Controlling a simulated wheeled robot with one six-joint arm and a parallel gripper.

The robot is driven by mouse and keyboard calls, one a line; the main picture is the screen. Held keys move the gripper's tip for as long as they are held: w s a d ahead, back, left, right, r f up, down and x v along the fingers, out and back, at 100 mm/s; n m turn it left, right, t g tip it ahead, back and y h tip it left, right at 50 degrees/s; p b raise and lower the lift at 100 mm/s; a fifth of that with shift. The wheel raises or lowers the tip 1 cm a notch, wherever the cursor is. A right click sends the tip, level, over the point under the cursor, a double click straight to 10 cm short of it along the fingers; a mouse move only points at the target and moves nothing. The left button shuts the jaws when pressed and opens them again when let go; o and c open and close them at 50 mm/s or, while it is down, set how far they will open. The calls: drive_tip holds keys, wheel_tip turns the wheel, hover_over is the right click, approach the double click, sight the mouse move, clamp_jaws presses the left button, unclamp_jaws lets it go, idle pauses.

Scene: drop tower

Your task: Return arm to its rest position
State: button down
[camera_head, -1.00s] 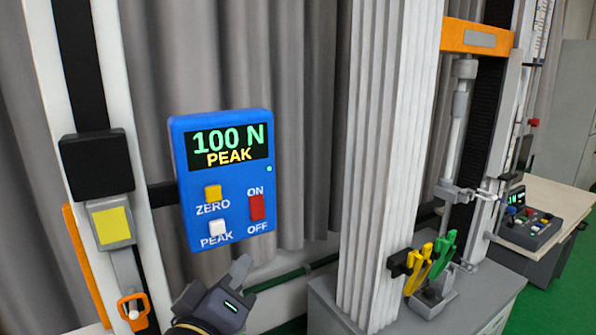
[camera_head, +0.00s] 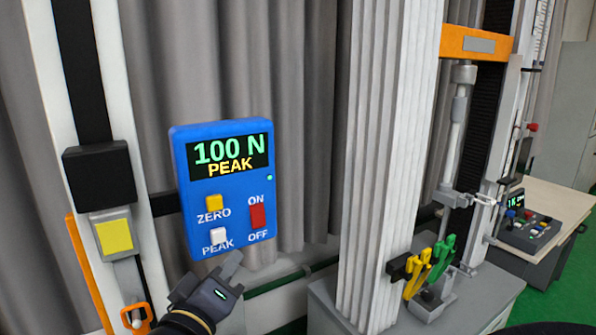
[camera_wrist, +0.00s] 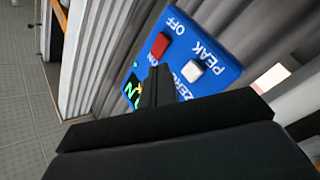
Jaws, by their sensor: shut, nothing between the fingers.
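My gripper (camera_head: 231,266) is shut and empty, just below the blue force gauge (camera_head: 228,188). In the head view its fingertip overlaps or nearly meets the gauge's lower edge; I cannot tell whether they touch. The gauge reads "100 N PEAK" and has a yellow ZERO button (camera_head: 214,203), a white PEAK button (camera_head: 218,236) and a red ON/OFF switch (camera_head: 257,216). In the wrist view the dark closed fingers (camera_wrist: 156,85) stand in front of the gauge's face and hide part of it.
A white column (camera_head: 380,170) stands right of the gauge. Yellow and green clamps (camera_head: 430,268) sit right of it, before an orange-topped test frame (camera_head: 478,43). A control box (camera_head: 530,230) rests on a table. An orange carabiner (camera_head: 136,320) hangs lower left. Grey curtains stand behind.

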drive_tip(key=b, duration=0.1)
drive_tip(key=w+b, duration=0.1)
drive_tip(key=b, duration=0.1)
drive_tip(key=shift+a+f+b, duration=0.25)
drive_tip(key=shift+a+b, duration=0.05)
drive_tip(key=shift+a, duration=0.05)
drive_tip(key=shift+b, duration=1.25)
drive_tip(key=r+p, duration=0.1)
drive_tip(key=p, duration=0.4)
drive_tip(key=shift+w, duration=0.1)
drive_tip(key=shift+p, duration=0.9)
